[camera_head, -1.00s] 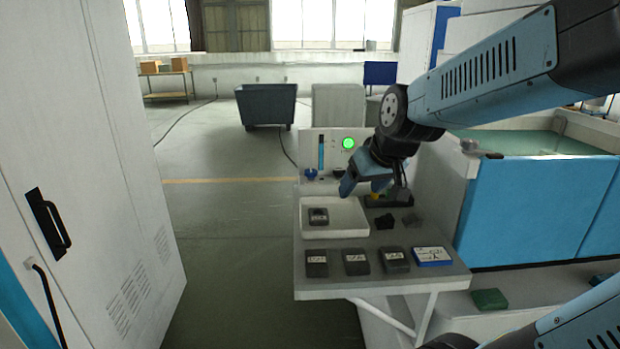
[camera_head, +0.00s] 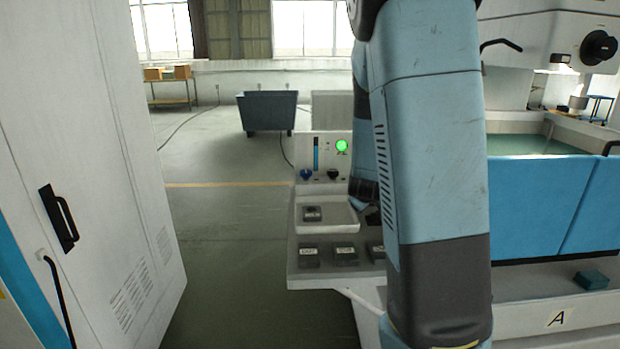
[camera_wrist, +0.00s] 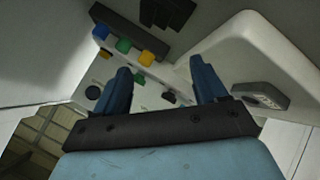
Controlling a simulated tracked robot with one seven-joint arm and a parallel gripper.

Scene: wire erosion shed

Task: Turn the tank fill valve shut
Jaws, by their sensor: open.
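A small white panel (camera_head: 325,146) stands at the back of the side table in the head view. It bears a lit green lamp (camera_head: 341,145), a blue vertical gauge (camera_head: 316,153), a blue knob (camera_head: 306,174) and a black knob (camera_head: 333,174). I cannot tell which knob is the fill valve. In the wrist view my gripper (camera_wrist: 161,88) is open with nothing between its fingers. A dark knob-like part (camera_wrist: 169,97) shows on a pale face beyond the fingers, apart from them. In the head view my arm hides most of the gripper.
A white tray (camera_head: 345,225) holds a dark labelled block (camera_head: 312,214). Several dark blocks (camera_head: 345,256) line the table's front. A blue tank (camera_head: 530,205) stands right, a white cabinet (camera_head: 100,130) left.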

